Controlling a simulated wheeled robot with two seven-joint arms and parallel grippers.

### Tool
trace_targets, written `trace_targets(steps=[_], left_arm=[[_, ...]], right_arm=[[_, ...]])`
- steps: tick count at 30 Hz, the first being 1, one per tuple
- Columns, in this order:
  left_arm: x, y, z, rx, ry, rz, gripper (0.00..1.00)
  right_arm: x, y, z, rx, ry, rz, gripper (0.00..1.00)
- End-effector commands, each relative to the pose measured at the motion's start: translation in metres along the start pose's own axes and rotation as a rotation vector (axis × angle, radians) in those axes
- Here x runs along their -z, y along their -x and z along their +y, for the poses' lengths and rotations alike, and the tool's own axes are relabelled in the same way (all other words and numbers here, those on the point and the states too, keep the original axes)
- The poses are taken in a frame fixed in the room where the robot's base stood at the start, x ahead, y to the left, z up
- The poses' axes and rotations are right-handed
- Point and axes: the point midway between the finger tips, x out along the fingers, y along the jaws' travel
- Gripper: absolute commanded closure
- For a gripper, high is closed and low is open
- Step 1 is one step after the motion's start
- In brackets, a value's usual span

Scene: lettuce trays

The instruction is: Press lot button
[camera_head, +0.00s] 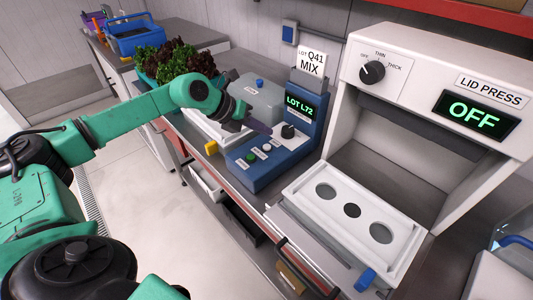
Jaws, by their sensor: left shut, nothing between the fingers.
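A blue lot console (270,174) stands on the counter, with a green screen (299,105) reading "LOT L72". Its sloped panel carries a green button (251,157), a pale button (267,147) and a black knob (288,131); the small labels are too small to read. A white card (312,63) reading "LOT Q41 MIX" stands at the top of the console. My left gripper (262,128) is shut and empty. It appears above the back left part of the panel; I cannot tell whether it touches anything. My right gripper is not in view.
A white lid press (400,50) with a dial and a screen reading "OFF" stands at right, with a white holed tray (335,208) before it. Lettuce (170,62) and a blue bin (135,40) are at back left.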

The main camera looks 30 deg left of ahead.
Motion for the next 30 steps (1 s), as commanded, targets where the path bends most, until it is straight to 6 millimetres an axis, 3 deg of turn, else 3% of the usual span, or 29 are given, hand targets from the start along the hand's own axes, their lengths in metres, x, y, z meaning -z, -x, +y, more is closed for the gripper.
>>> trace_targets(steps=[1,6,30], left_arm=[[0.007,-0.01,0.007,0.0,0.0,0.001,1.0],[0.014,-0.019,0.014,0.0,-0.001,0.001,1.0],[0.013,-0.018,0.013,0.0,0.0,0.001,1.0]], right_arm=[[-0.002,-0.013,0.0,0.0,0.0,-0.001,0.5],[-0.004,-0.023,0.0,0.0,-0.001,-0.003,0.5],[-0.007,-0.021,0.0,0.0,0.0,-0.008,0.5]])
